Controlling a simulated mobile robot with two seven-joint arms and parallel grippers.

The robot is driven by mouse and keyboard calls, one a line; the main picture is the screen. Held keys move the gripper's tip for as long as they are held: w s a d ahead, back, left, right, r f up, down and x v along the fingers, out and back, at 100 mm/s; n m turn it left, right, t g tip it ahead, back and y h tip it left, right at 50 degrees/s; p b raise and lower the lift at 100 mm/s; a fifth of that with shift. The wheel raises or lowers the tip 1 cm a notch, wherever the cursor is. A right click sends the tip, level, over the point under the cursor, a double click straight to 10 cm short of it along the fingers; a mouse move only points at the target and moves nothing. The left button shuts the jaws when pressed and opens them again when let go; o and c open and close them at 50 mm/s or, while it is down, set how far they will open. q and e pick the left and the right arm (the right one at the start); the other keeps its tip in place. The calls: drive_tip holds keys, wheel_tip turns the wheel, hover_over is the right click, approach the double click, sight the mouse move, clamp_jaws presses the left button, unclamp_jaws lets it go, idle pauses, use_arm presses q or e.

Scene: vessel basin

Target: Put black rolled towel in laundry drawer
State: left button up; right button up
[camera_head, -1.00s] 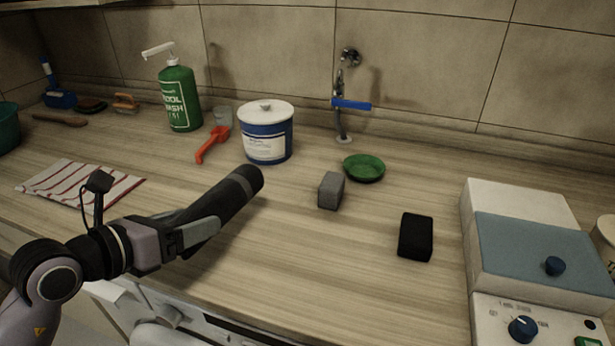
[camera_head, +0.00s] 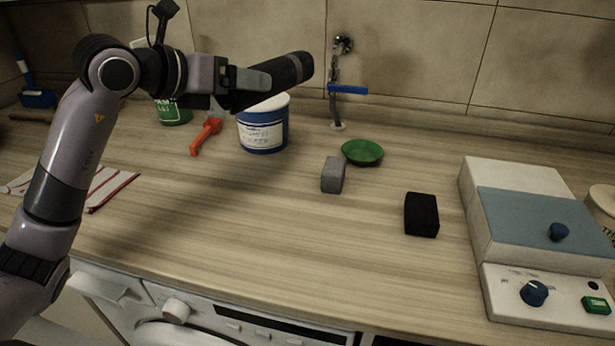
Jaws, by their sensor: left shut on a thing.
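The black rolled towel (camera_head: 288,70) is a dark cylinder, raised well above the counter in front of the back wall. My left gripper (camera_head: 247,85) is shut on its left end, and the roll points to the right, slightly upward. Below the counter's front edge is a white washing-machine front, with what looks like the laundry drawer (camera_head: 105,288) at its left end. I cannot tell whether that drawer is open. My right gripper is not in view.
A blue-and-white tub (camera_head: 263,132), a red scoop (camera_head: 206,136), a green dish (camera_head: 362,152), a grey block (camera_head: 333,174) and a black block (camera_head: 422,214) stand on the counter. A striped cloth (camera_head: 105,187) lies left. A boxy device (camera_head: 535,225) stands right. The front middle counter is clear.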

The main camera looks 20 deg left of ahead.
use_arm(q)
drive_tip(key=shift+w+r, duration=0.1)
drive_tip(key=shift+r, duration=0.1)
drive_tip(key=shift+f, duration=0.2)
wheel_tip(320, 180, down, 19)
drive_tip(key=shift+f, duration=0.15)
drive_tip(key=shift+f, duration=0.1)
drive_tip(key=o, duration=1.1)
